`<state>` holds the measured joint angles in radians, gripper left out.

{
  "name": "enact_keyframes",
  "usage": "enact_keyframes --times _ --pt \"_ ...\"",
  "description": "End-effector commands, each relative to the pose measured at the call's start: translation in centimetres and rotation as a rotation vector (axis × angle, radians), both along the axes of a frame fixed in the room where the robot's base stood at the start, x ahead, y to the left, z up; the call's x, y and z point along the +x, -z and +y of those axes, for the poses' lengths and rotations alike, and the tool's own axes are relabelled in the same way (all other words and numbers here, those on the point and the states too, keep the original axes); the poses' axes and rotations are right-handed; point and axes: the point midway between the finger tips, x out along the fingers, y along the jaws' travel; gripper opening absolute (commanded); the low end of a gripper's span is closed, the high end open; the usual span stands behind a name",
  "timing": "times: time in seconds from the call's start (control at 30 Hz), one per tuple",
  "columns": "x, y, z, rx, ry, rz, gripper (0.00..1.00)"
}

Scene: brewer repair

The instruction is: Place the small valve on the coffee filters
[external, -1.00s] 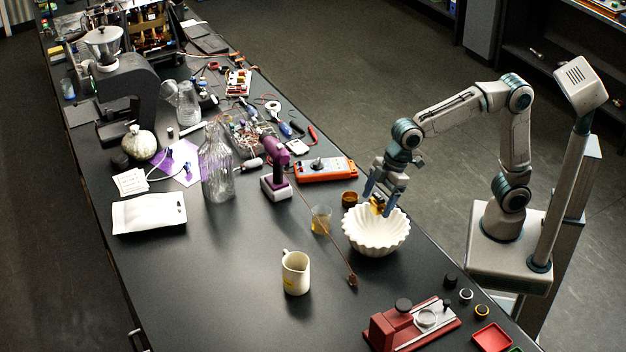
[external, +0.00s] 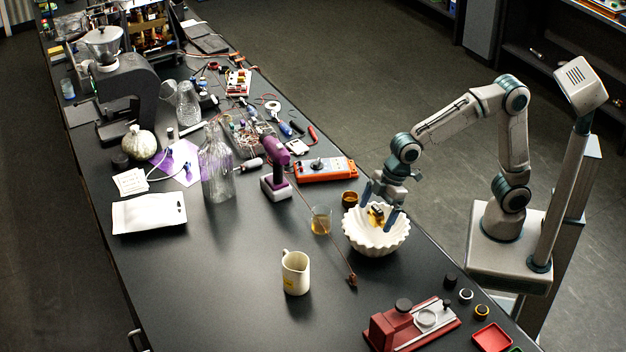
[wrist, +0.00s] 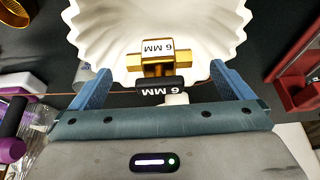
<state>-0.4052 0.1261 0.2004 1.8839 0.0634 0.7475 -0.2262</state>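The white fluted coffee filters (external: 358,238) form a bowl shape near the table's right edge; they also show in the wrist view (wrist: 88,22). The small valve (wrist: 158,62) is brass with a black handle, and "6 MM" is marked on it. It lies inside the filters, also seen in the external view (external: 377,211). My gripper (external: 380,206) is open just above the filters. In the wrist view, its two blue fingers (wrist: 163,88) stand wide on either side of the valve, with gaps between them and it.

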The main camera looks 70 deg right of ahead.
Motion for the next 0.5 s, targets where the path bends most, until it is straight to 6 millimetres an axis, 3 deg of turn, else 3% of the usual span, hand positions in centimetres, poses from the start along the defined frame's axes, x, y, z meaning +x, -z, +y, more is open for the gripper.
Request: enact_keyframes --times 0.23,0.5 --pt "-0.1 -1.1 -0.2 0.001 0.000 -0.002 1.00" --pt "-1.7 -6.3 -1.7 0.003 0.002 -0.005 1.00"
